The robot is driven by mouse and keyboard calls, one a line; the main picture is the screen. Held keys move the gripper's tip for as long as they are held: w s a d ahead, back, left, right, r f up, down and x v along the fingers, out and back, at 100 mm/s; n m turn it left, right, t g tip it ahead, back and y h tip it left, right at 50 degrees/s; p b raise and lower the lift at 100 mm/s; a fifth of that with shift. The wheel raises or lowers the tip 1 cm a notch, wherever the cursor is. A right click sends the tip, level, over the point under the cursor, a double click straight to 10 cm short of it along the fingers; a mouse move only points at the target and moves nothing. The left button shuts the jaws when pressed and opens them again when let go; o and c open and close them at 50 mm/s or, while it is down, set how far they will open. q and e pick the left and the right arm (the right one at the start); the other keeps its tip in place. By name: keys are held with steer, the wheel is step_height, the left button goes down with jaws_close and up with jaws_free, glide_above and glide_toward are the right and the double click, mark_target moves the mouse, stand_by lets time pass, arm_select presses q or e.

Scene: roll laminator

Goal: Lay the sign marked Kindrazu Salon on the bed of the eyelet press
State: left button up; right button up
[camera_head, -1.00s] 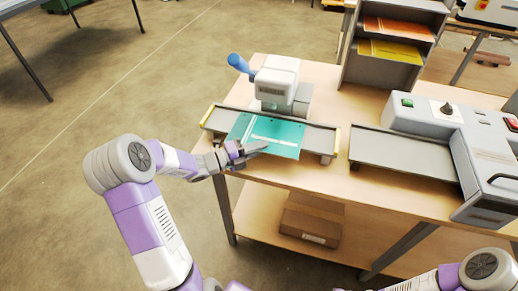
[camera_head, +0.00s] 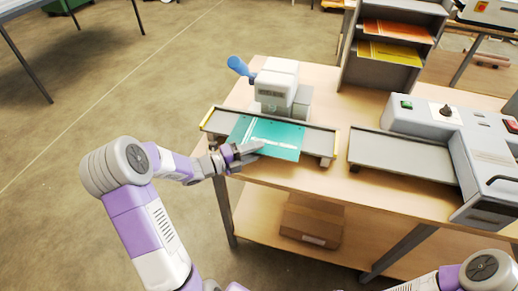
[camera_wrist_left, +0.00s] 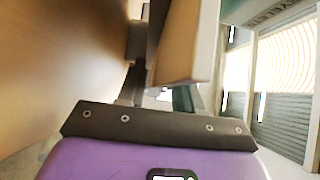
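A teal sign (camera_head: 280,137) with pale print lies flat on the grey bed (camera_head: 319,142) of the eyelet press (camera_head: 277,82). Its print is too small to read, so I cannot confirm the name. My left gripper (camera_head: 254,151) is at the sign's front left edge. Its fingers look slightly parted, and they hide part of that edge; I cannot tell whether they touch it. The wrist view is close and partly blocked, and shows no clear grip. My right gripper is out of view; only part of that arm shows at the lower right.
The laminator (camera_head: 430,125) and its grey feed tray (camera_head: 395,155) stand to the right on the table (camera_head: 330,180). A shelf rack (camera_head: 385,75) with orange and yellow sheets is behind. A blue lever (camera_head: 239,65) rises from the press. A cardboard box (camera_head: 311,220) sits on the lower shelf.

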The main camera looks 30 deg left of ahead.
arm_select(q)
steer(key=v, duration=1)
steer(key=shift+s+a+p, duration=0.15)
steer(key=shift+s+p, duration=0.15)
steer(key=shift+p, duration=0.1)
